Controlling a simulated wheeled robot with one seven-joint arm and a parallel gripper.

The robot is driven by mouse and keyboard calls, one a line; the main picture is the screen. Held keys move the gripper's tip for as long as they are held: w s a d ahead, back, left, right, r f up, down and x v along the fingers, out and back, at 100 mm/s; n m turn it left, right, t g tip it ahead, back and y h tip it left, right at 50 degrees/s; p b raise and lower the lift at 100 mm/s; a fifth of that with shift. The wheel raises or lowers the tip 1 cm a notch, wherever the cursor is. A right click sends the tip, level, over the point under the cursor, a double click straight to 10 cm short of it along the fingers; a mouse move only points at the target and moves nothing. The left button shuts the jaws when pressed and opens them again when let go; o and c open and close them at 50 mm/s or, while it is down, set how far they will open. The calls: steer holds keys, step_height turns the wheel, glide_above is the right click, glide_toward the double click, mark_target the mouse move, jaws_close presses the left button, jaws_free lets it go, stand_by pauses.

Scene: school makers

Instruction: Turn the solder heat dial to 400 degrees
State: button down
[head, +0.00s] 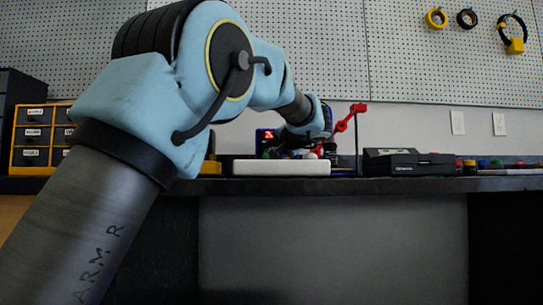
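A blue-black unit with a lit red display (265,135) stands on the bench, left of my gripper; it looks like the solder station. The digits are too small to read, and I cannot make out the heat dial. My gripper (294,146) is a small dark shape at the end of my arm, low over the bench and close to the right side of the display. It overlaps the clutter behind it. Its fingertips do not show clearly, so I cannot tell if it is open or touching anything. My arm's links cover much of the left and middle.
A white slab (280,168) lies at the bench's front edge (400,186), below my gripper. A red jointed arm on a post (351,117) stands close on the right. A black case (398,162) and several coloured caps are farther right. Drawers (33,134) stand left.

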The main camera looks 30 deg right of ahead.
steer(key=shift+m, duration=0.3)
steer(key=c, duration=0.5)
jaws_free()
step_height(320, 180, up, 10)
steer(key=p, duration=0.5)
steer(key=shift+c, duration=0.2)
